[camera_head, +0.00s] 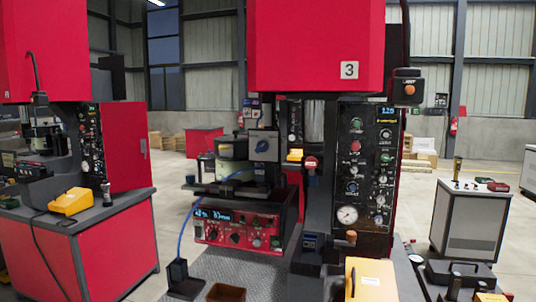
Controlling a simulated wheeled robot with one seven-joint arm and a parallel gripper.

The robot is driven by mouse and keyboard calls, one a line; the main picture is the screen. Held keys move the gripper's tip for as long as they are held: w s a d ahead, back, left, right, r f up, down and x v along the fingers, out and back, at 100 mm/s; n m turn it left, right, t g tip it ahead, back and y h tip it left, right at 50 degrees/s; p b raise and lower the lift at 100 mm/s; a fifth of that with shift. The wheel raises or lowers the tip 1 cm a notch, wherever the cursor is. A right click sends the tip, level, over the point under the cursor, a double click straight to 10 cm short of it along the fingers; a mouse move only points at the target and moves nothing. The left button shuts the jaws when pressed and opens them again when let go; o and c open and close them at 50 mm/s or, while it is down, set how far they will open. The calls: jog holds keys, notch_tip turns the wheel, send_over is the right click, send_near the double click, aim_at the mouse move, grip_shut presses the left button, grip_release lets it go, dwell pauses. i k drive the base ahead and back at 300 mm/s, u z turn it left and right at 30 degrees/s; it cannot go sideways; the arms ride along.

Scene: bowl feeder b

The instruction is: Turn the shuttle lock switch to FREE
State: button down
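A grey box with a blue round switch (262,146) is mounted at the middle of the machine marked 3. Its lettering is too small to read, so I cannot tell whether it is the shuttle lock switch or which way it is set. A black control panel (366,170) with several knobs, buttons and a gauge stands to its right. A red control box (238,226) with lit displays and knobs sits below it. No label reading FREE can be made out. My gripper is not in view.
A red press head (315,45) hangs above. A yellow box (371,279) stands at the front right, and a small brown tray (226,292) lies at the bottom. A blue cable (183,230) runs down on the left. A grey cabinet (467,220) stands right; open floor separates the machines.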

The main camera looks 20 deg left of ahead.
aim_at(262, 146)
jog(key=u, duration=0.7)
jog(key=i, duration=0.85)
jog(key=z, duration=0.25)
jog(key=k, duration=1.25)
jog(key=z, duration=0.1)
jog(key=i, duration=0.35)
jog(key=u, duration=1.1)
jog(key=i, duration=1)
jog(key=u, duration=0.2)
